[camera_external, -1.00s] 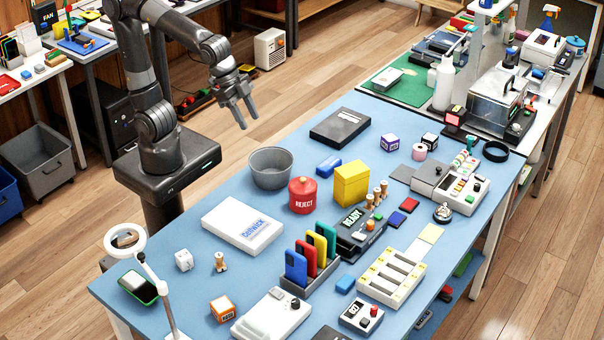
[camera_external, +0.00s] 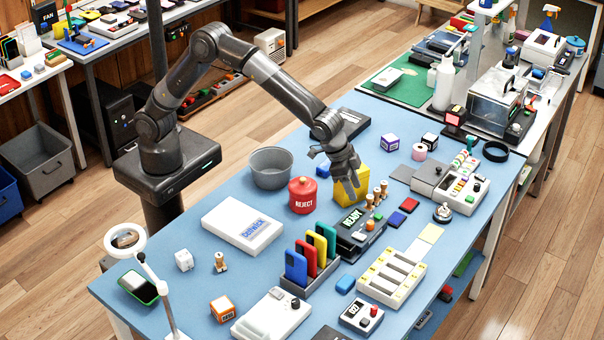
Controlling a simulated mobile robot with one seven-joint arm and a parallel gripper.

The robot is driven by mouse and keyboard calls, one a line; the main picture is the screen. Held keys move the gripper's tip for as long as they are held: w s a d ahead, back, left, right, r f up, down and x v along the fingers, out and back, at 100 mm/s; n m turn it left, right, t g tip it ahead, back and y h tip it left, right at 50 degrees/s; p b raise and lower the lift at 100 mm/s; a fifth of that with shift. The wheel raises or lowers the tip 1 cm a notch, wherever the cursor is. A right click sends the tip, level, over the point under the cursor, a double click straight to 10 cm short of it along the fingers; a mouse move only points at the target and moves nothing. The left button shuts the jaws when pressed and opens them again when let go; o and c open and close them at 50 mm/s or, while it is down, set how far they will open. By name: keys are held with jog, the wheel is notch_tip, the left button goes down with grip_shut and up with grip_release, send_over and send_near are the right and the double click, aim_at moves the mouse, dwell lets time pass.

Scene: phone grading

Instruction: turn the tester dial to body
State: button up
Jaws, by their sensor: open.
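A dark device with a lit READY display (camera_external: 352,219) stands mid-table. It has small coloured controls on its top and wooden pegs behind it; I cannot read a body mark on it. I cannot tell for sure which of these is the tester. My gripper (camera_external: 349,192) is open and empty, pointing down in front of the yellow box, just above and behind the READY device. It seems apart from the device.
The yellow box (camera_external: 346,200) and the red REJECT canister (camera_external: 303,196) stand close to my gripper. A rack of coloured phones (camera_external: 311,281) is in front. A white tray with slots (camera_external: 392,277) lies to the right. Bare blue table (camera_external: 230,180) shows at the left.

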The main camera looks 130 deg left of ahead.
aim_at(370, 222)
jog(key=x, duration=1.2)
jog(key=shift+w+a+f, duration=0.2)
jog(key=shift+w+f, duration=0.05)
jog(key=shift+w, duration=0.15)
grip_shut()
